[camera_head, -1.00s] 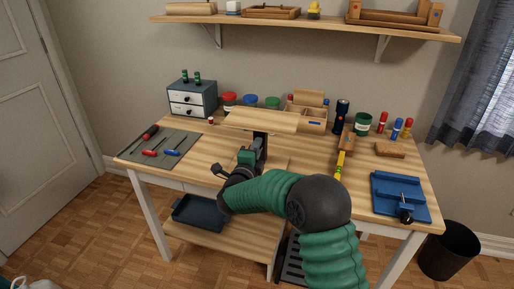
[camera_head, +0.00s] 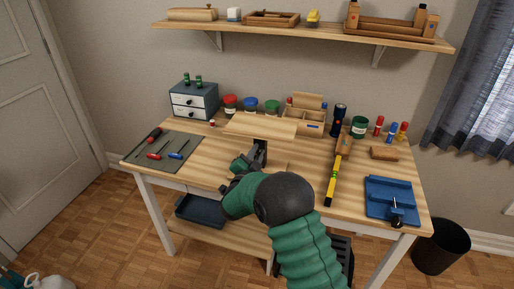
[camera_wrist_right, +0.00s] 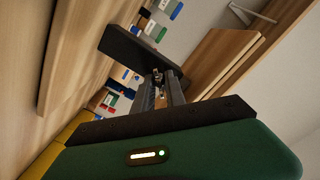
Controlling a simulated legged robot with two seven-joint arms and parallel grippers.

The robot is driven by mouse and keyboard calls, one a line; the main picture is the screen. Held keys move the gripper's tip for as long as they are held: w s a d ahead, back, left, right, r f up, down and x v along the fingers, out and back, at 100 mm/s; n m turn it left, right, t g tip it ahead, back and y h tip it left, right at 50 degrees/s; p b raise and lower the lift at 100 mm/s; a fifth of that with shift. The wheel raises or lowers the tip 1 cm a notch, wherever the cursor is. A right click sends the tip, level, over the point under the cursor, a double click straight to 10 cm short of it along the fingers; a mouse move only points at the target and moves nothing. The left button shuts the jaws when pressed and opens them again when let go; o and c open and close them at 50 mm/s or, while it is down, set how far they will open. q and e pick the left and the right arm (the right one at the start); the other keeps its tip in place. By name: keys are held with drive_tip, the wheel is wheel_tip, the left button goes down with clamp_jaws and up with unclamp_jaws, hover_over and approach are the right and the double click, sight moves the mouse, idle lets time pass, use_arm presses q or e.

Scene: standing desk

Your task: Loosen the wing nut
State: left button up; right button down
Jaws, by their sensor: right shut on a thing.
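My right gripper (camera_head: 238,172) is at the front of the desk, beside a dark upright bracket (camera_head: 259,153) below a pale wooden board (camera_head: 262,124). In the right wrist view, the fingers of my right gripper (camera_wrist_right: 160,84) are close together, shut on a small metal piece (camera_wrist_right: 158,76) that looks like the wing nut. Its wings are too small to make out. A dark flat block (camera_wrist_right: 133,46) lies just beyond the fingertips. In the head view my gripper and arm hide the nut. My left gripper is not in view.
A grey mat (camera_head: 163,146) with screwdrivers lies at the left. A yellow level (camera_head: 332,188) and a blue vise-like fixture (camera_head: 389,194) lie right of my arm. Jars, a drawer box (camera_head: 195,101) and a wooden organizer (camera_head: 304,116) line the back.

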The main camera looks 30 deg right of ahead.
drive_tip(key=n+p, duration=0.4)
drive_tip(key=n, duration=0.1)
drive_tip(key=shift+a+n, duration=0.2)
drive_tip(key=shift+n, duration=0.1)
drive_tip(key=n+p, duration=0.2)
drive_tip(key=n, duration=0.1)
drive_tip(key=shift+f, duration=0.15)
drive_tip(key=shift+n+p, duration=0.55)
drive_tip(key=shift+n, duration=0.25)
drive_tip(key=shift+f, duration=0.1)
drive_tip(key=c, duration=1.8)
unclamp_jaws()
drive_tip(key=shift+o, duration=0.9)
drive_tip(key=shift+w, duration=0.15)
